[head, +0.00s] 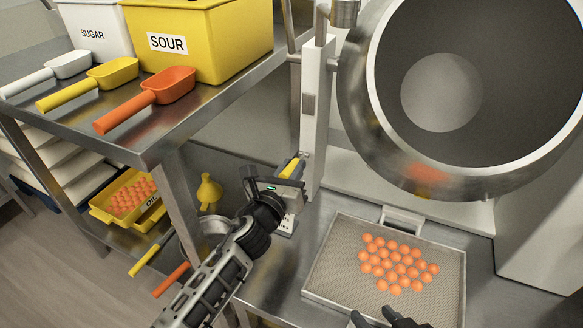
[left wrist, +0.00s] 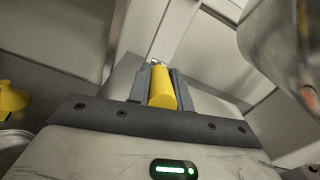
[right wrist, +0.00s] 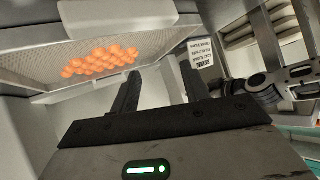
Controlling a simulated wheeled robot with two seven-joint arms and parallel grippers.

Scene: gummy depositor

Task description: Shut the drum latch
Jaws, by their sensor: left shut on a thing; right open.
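The steel drum (head: 352,110) stands at the upper right with its round mouth facing me. A white post (head: 314,120) stands at its left side. A yellow latch handle (head: 291,168) sits at the post's lower part. My left gripper (head: 284,180) is shut on this handle; in the left wrist view the yellow grip (left wrist: 161,88) lies between both fingers (left wrist: 158,88). The handle's far end is mostly hidden by the gripper. My right gripper (head: 378,318) is at the bottom edge, near the tray, and its fingers are apart and empty in the right wrist view (right wrist: 162,90).
A perforated tray (head: 330,262) with several orange gummies (head: 400,262) lies on the steel bench below the drum. A steel shelf at the left holds a SOUR bin (head: 205,45), a SUGAR bin (head: 93,28) and scoops, including an orange one (head: 150,98). A yellow funnel (head: 208,190) stands below.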

